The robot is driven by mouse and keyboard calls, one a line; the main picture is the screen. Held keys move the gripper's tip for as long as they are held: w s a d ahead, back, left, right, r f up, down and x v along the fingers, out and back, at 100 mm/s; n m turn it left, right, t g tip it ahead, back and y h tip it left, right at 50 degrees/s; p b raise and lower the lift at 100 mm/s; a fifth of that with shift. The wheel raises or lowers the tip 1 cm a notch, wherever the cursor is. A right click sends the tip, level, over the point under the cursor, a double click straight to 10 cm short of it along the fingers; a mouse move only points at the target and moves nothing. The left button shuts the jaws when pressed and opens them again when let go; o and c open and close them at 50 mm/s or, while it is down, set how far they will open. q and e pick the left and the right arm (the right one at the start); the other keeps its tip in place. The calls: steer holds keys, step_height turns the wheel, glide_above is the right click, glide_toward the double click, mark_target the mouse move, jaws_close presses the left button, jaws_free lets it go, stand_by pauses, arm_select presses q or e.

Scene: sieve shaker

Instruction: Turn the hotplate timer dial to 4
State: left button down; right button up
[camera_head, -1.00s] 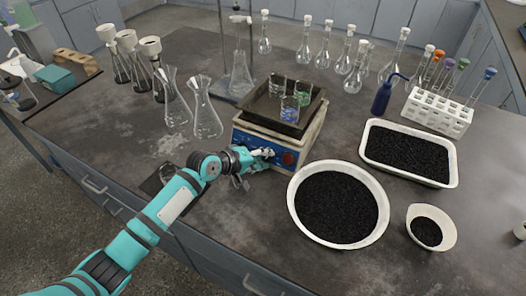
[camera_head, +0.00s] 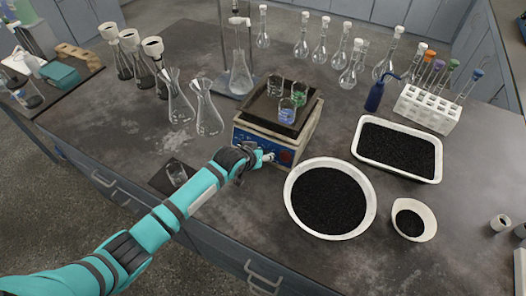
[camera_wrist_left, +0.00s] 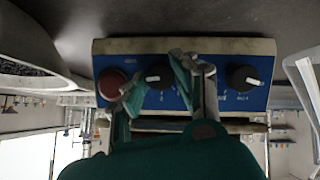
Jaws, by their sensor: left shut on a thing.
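The hotplate (camera_head: 262,146) stands mid-table with a blue front panel and a dark top plate (camera_head: 268,108). In the left wrist view its panel (camera_wrist_left: 218,97) appears upside down, with a red knob (camera_wrist_left: 112,85) and two black dials. My left gripper (camera_head: 264,157) is at the panel front. In the left wrist view its fingers (camera_wrist_left: 158,84) are on either side of the middle dial (camera_wrist_left: 157,77), shut on it. The other dial (camera_wrist_left: 243,78) is free. The dial markings are too small to read, and I cannot tell which dial is the timer. My right gripper is not in view.
Three beakers (camera_head: 287,111) stand on the plate. A round pan (camera_head: 328,228) of black grains is close right of the hotplate; a rectangular tray (camera_head: 360,150) lies beyond. Flasks (camera_head: 209,122) stand at the left, and a beaker (camera_head: 177,173) is near my arm.

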arm_select(q)
steer(key=shift+s+f+m+y, duration=0.1)
steer(key=shift+m+y, duration=0.2)
steer(key=shift+m, duration=0.1)
steer(key=shift+f+p, duration=0.1)
steer(key=shift+p, duration=0.2)
steer(key=c, duration=1)
jaws_free()
steer(key=v, duration=1.2)
steer(key=shift+s, duration=0.1)
